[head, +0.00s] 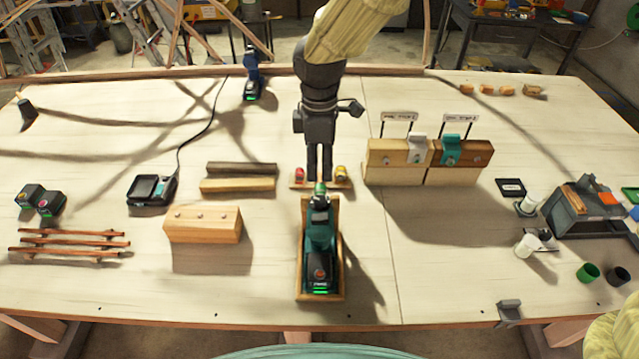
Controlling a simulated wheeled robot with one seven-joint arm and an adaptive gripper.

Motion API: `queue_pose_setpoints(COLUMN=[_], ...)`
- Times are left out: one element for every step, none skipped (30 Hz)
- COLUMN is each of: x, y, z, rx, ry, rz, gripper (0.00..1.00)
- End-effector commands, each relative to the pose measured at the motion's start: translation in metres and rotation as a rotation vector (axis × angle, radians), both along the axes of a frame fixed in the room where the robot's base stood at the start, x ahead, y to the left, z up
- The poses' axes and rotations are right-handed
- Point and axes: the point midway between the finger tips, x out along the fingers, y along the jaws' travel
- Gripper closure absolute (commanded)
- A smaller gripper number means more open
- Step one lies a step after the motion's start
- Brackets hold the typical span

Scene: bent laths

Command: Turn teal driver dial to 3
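The teal driver (320,238) lies in a wooden cradle (301,283) at the front middle of the table, its battery end with a green light toward me. A green, collar-like part (320,189) shows at its far end, probably the dial. No number on it can be read. My gripper (320,177) points down just beyond this far end. Its two dark fingers are close together, with nothing clearly held between them. Whether the fingertips touch the driver cannot be told from this view.
A small wooden holder with a red piece (299,174) and a yellow piece (342,173) stands beside the fingers. Wooden blocks with clamps and signs (400,165) stand to the right. A pale block (203,224) and a charger (152,190) are left.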

Motion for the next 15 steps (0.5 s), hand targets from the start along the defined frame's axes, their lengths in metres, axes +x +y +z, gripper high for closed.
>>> queue_pose_setpoints(x=[-0.001,-0.001,-0.001,-0.002,-0.002,-0.001,-0.001,-0.001,-0.001,-0.002,-0.002,-0.001,-0.001,-0.001,-0.001], y=[-0.001,-0.001,-0.001,-0.001,-0.002,-0.002,-0.002,-0.002,-0.001,-0.001,-0.001,-0.001,-0.001,-0.001,-0.001], z=[-0.004,-0.007,-0.013,-0.017,-0.021,-0.027,-0.031,-0.035,-0.041,-0.045,-0.049,-0.054,-0.058,-0.063,-0.068], rx=[-0.001,-0.002,-0.002,-0.002,-0.002,-0.002,-0.002,-0.003,-0.002,-0.002,-0.002,-0.001,-0.002,-0.002,-0.002], ry=[0.002,0.003,0.004,0.004,0.004,0.004,0.004,0.004,0.003,0.004,0.004,0.003,0.003,0.004,0.003], rz=[-0.001,-0.001,-0.001,-0.001,-0.001,-0.002,-0.002,-0.002,-0.001,0.000,0.000,-0.001,-0.001,-0.001,-0.001], gripper=[0.64,0.64,0.64,0.64,0.64,0.64,0.64,0.64,0.64,0.64,0.64,0.64,0.64,0.64,0.64])
